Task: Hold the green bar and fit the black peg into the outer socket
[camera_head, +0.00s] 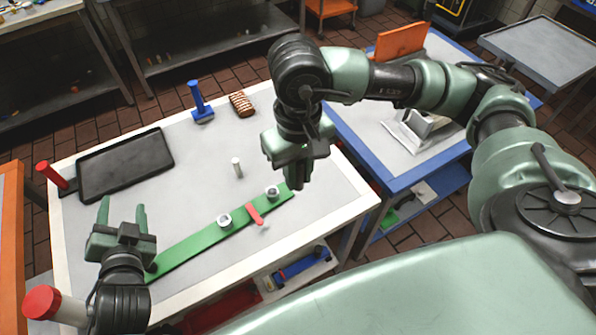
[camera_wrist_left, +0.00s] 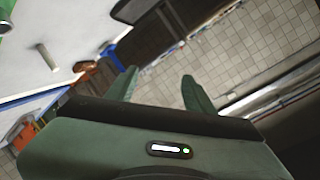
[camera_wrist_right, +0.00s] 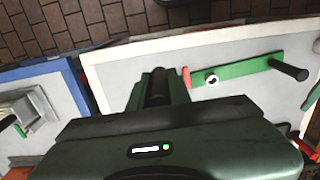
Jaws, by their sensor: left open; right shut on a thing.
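The green bar (camera_head: 195,240) lies slantwise along the near part of the white table and carries two pale round sockets. The inner socket (camera_head: 224,220) is nearer its middle; the outer socket (camera_head: 272,192) is near its right end. A red piece (camera_head: 256,214) crosses the bar between them. My right gripper (camera_head: 297,178) is shut on the black peg (camera_wrist_right: 157,86), above and right of the outer socket, apart from it. My left gripper (camera_head: 122,215) is open and empty near the bar's left end. A dark cylinder (camera_wrist_right: 289,70) overlaps the bar in the right wrist view; its seating is unclear.
A white peg (camera_head: 237,168) stands behind the bar. A black tray (camera_head: 125,165), a blue stand (camera_head: 200,104) and a brown striped block (camera_head: 242,104) are further back. A blue-edged table (camera_head: 375,160) stands right. The white table's middle is mostly clear.

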